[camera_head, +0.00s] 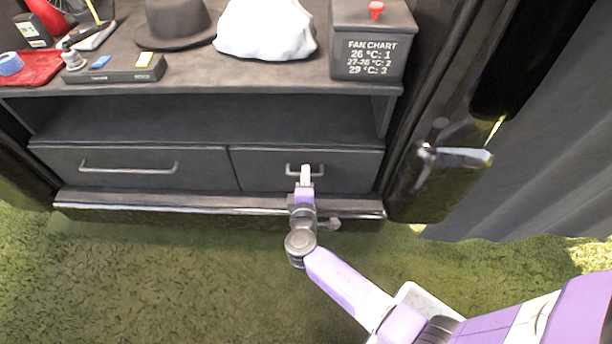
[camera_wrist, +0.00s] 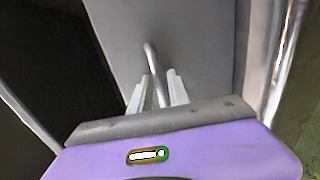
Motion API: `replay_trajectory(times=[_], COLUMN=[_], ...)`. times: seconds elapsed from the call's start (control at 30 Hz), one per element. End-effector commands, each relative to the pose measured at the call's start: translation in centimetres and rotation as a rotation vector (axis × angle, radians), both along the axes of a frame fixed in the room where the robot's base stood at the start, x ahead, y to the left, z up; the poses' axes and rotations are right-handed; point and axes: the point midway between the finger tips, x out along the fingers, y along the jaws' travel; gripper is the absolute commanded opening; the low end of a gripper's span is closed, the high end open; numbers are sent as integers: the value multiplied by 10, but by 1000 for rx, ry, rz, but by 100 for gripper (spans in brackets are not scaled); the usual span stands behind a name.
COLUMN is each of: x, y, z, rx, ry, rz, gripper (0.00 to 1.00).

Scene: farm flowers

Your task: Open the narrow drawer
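The narrow drawer (camera_head: 345,172) is the right one of two grey drawers under the desk top. Its front looks flush with the wide drawer beside it. Its slim metal handle (camera_head: 316,166) shows in the head view, partly hidden by my gripper (camera_head: 306,174). In the wrist view the handle (camera_wrist: 151,57) runs between the two pale fingers of my gripper (camera_wrist: 159,80). The fingers stand apart on either side of the bar, with a visible gap. The drawer front (camera_wrist: 195,40) lies straight ahead of them.
The wide drawer (camera_head: 140,168) with a long handle is at left. An open shelf (camera_head: 230,118) lies above both drawers. A metal-edged ledge (camera_head: 160,203) runs below. A dark glossy object (camera_head: 440,180) stands close at right. The green floor (camera_head: 150,285) in front is clear.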

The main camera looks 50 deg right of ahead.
Motion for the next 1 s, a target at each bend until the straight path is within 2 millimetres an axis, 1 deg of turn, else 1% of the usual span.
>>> replay_trajectory(times=[0.13, 0.4, 0.47, 0.5, 0.53, 1.0], x=[6, 7, 7, 7, 7, 7], y=[-7, -8, -8, -8, -8, -8], z=[-2, -2, -2, -2, -2, -2], rx=[0, 1, 1, 1, 1, 2], ry=[0, 0, 0, 0, 0, 0], rz=[1, 1, 1, 1, 1, 2], gripper=[22, 22, 12, 4, 0, 0])
